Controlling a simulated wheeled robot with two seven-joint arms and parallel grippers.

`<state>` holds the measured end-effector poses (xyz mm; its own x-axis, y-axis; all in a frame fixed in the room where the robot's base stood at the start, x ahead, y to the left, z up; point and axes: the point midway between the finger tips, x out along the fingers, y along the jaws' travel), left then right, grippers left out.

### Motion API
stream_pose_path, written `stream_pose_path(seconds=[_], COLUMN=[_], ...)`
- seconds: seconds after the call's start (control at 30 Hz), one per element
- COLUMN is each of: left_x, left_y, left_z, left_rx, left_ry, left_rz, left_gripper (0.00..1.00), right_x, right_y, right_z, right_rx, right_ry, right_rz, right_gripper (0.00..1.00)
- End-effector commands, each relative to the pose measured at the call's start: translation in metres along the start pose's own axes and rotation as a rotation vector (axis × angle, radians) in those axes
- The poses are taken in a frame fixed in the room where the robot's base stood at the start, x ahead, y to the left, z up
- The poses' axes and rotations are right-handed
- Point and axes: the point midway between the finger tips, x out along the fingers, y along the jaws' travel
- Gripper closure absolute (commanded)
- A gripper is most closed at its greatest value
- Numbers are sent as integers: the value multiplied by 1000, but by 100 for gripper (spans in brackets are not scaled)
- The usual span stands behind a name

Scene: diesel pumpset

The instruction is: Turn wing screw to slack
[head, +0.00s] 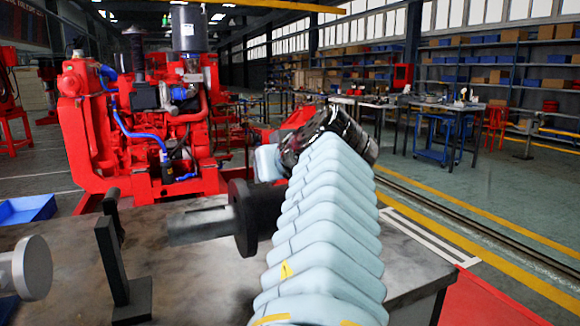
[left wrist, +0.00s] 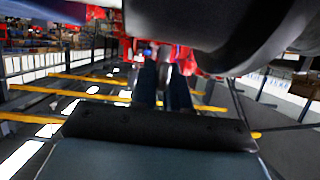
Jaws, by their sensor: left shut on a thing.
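My left gripper (left wrist: 163,92) shows in the left wrist view, its two dark fingers pointing away from the camera. They are shut on a small grey metal piece (left wrist: 164,68), which appears to be the wing screw; its shape is blurred and partly hidden between the fingers. A large dark rounded body hangs over the top right of that view, close to the fingers. In the head view my pale ribbed arm rises through the middle and hides the gripper and the screw. My right gripper is in neither view.
A grey shaft with a black flange (head: 245,216) lies over the worktable (head: 190,270), beside my arm. A black bracket (head: 112,262) and a round metal disc (head: 34,268) stand at left. A red diesel engine (head: 85,125) is behind. A blue tray (head: 27,208) sits far left.

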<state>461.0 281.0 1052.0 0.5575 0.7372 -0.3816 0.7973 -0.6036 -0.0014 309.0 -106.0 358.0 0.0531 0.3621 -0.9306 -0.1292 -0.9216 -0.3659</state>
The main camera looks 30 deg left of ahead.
Motion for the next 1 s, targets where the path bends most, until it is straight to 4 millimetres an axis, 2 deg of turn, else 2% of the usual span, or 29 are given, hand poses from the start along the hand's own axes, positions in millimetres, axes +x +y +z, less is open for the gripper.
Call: stream_pose_path(seconds=[0.5, 1.0], left_x=[0, 0], left_y=[1, 1], left_z=[0, 0], left_rx=[-178, -267], left_ry=[3, 1], left_rz=[-433, -643], left_gripper=[100, 100], right_x=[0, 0], right_y=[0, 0], right_z=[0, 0], right_rx=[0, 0], right_ry=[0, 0], right_rz=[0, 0], right_gripper=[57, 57])
